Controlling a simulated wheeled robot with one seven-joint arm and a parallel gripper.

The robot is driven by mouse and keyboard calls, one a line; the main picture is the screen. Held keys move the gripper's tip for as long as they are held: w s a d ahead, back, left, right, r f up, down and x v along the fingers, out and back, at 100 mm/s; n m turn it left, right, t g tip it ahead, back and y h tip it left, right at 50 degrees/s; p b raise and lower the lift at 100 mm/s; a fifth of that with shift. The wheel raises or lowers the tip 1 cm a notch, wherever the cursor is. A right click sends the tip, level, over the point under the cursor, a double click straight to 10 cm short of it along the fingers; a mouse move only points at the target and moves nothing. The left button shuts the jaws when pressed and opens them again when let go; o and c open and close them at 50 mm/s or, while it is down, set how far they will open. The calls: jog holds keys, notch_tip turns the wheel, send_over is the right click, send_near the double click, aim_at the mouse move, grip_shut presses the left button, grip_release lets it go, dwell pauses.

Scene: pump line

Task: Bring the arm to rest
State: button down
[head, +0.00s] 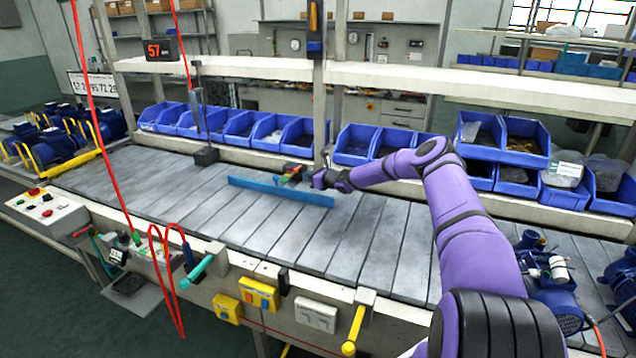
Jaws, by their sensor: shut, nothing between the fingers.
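My purple arm reaches from the lower right up over the grey slatted line. My gripper (322,179) is at its end, near the middle of the line and above its far half. It is small in this view and its fingers are partly hidden by its own body; it looks shut and empty. A long blue bar (280,191) lies across the slats just left of and below the gripper. A small green and orange item (291,172) shows right beside the gripper; I cannot tell whether they touch.
Blue bins (356,144) line the back of the line, some stacked at right (526,140). Blue pumps stand at left (50,145) and at lower right (552,285). A dark hanging tool (206,156) and red hoses (90,100) hang at left. The left slats are clear.

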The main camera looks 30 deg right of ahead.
jog(key=s+r, duration=0.1)
jog(key=s, duration=0.6)
jog(key=s+a+r+n+g+y, duration=0.2)
jog(key=a+r+n+g, duration=0.1)
jog(key=a+r+n, duration=0.35)
jog(key=s+a+r+n+g+y, duration=0.1)
jog(key=s+a+r+n+g, duration=0.1)
jog(key=a+r+n, duration=0.45)
jog(key=s+a+r+n+g+h, duration=0.2)
jog(key=s+a+r+n+g, duration=0.45)
jog(key=s+a+r, duration=0.75)
jog(key=s+r+n+h, duration=0.2)
jog(key=s+r+n, duration=0.3)
jog(key=s, duration=0.5)
jog(key=s+r+n+h, duration=0.25)
jog(key=s+r, duration=0.35)
jog(key=s, duration=0.4)
jog(key=s+d+r+n+t+h, duration=0.1)
jog(key=s+d+n, duration=0.1)
jog(key=s, duration=0.8)
jog(key=s+d+r+n+t+h, duration=0.1)
jog(key=s+d+n+h, duration=0.1)
jog(key=s, duration=0.9)
jog(key=shift+d+r, duration=0.2)
jog(key=shift+d, duration=0.4)
